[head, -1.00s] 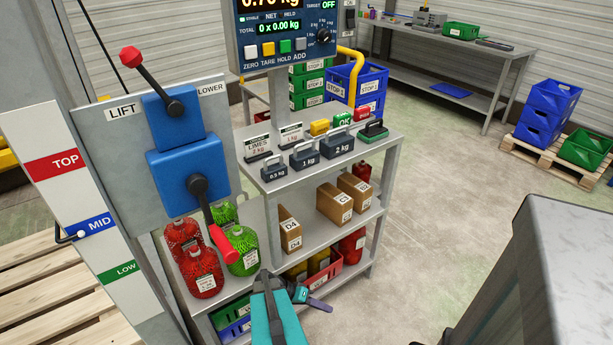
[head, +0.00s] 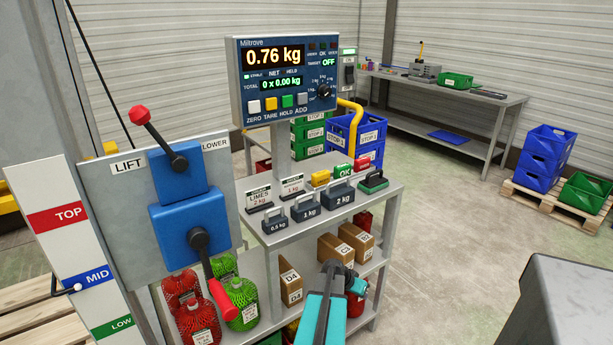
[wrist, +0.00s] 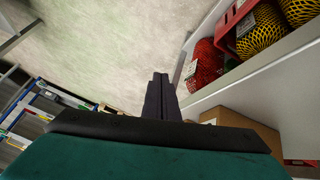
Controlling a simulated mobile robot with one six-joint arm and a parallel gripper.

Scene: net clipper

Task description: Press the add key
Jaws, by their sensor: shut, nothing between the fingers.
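The panel reads 0.76 kg, with a total of 0 x 0.00 kg. My gripper (head: 357,286) is low in front of the shelf unit, well below and to the right of the key, touching nothing that I can see. In the wrist view its dark fingers (wrist: 160,98) are together and empty, over floor and shelf. The key is out of the wrist view.
White ZERO (head: 254,106), orange TARE (head: 270,104) and green HOLD (head: 287,101) keys sit left of ADD. Weights (head: 306,207) and small signs stand on the shelf top (head: 270,238) below the panel. A lift lever box (head: 190,232) stands at left.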

